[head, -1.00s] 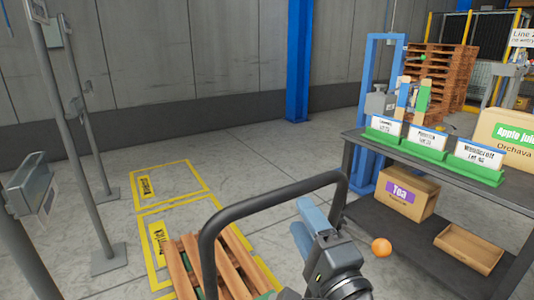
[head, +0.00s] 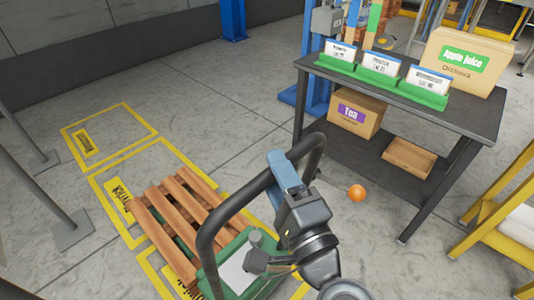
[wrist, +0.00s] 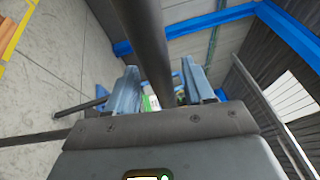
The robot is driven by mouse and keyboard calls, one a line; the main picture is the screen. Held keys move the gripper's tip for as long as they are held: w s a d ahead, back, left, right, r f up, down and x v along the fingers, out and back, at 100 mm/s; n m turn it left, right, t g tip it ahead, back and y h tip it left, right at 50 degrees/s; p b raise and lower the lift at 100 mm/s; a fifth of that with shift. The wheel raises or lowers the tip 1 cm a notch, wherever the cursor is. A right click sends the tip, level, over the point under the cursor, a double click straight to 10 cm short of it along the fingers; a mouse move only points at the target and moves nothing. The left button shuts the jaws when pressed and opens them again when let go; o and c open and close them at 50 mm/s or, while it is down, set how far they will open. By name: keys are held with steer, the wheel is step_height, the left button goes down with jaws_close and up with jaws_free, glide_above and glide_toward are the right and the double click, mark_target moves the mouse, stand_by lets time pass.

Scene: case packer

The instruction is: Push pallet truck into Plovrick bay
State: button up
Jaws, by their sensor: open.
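The pallet truck has a green body (head: 212,277) and a black loop handle (head: 240,200). A wooden pallet (head: 188,203) rides at its front, over the yellow floor markings. Yellow-outlined bays (head: 152,157) lie beneath and beyond it, with yellow floor labels too small to read surely, so I cannot tell which is Plovrick. My gripper (head: 279,160) is at the handle's upper bar, its blue fingers open. In the wrist view the black handle bar (wrist: 147,40) passes between the two spread fingers.
A dark table (head: 440,105) with sign holders and a juice box (head: 468,62) stands at the right. A Tea box (head: 356,112) and tray are on its lower shelf. An orange ball (head: 357,192) lies near the truck. Grey posts (head: 70,228) stand left; floor beyond the bays is clear.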

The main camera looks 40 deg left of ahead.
steer(key=shift+x, duration=1.55)
jaws_close()
